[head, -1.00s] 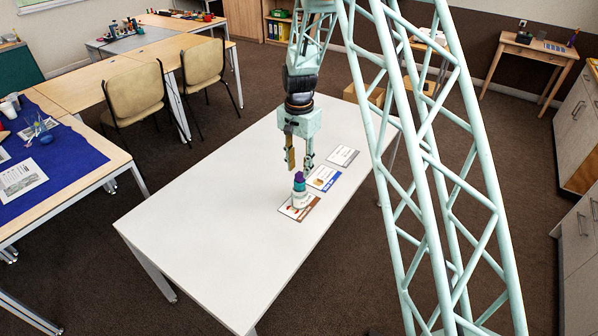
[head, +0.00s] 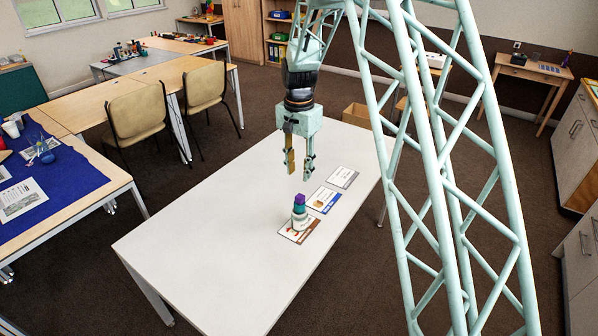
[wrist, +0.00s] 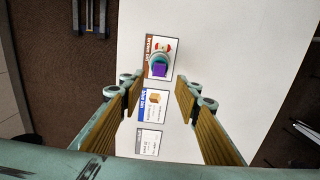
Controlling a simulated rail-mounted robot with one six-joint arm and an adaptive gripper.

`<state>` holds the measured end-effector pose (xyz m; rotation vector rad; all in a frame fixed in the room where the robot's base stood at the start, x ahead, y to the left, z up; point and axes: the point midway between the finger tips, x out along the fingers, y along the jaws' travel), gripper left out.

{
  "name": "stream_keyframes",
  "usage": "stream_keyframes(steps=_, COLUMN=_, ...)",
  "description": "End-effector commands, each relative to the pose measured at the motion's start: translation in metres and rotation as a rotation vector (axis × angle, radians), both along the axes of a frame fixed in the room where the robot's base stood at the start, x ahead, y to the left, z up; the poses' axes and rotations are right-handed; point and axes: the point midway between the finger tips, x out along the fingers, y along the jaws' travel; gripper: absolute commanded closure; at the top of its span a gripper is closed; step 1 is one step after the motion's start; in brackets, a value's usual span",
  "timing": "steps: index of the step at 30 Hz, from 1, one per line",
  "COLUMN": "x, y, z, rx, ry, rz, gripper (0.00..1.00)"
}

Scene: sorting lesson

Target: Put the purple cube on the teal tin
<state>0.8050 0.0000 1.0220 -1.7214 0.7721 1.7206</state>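The purple cube (head: 299,200) sits on top of the teal tin (head: 299,209), which stands on a white round object (head: 300,222) on the brown-edged card on the white table. In the wrist view the purple cube (wrist: 160,70) shows from above, with a little of the teal tin (wrist: 151,62) around it. My gripper (head: 298,176) is open and empty, above and slightly behind the stack. Its fingers (wrist: 158,92) are wide apart in the wrist view, and nothing is between them.
Three cards lie in a row: the brown-edged one (head: 285,233) under the stack, a blue-edged one (head: 322,199) and a grey-edged one (head: 342,177). The rest of the white table (head: 215,235) is clear. Two chairs (head: 140,112) stand beyond its left side.

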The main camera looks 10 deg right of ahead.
Motion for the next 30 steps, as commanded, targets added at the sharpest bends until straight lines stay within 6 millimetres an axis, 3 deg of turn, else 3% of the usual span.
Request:
stream_keyframes(steps=20, x=-0.001, y=0.000, z=0.002, rx=0.000, ry=-0.001, rz=0.002, gripper=0.70)
stream_keyframes(steps=26, x=-0.008, y=0.000, z=0.018, rx=0.000, ry=-0.009, rz=0.019, gripper=0.70)
stream_keyframes(steps=30, x=-0.019, y=0.000, z=0.040, rx=-0.001, ry=-0.021, rz=0.045, gripper=0.70)
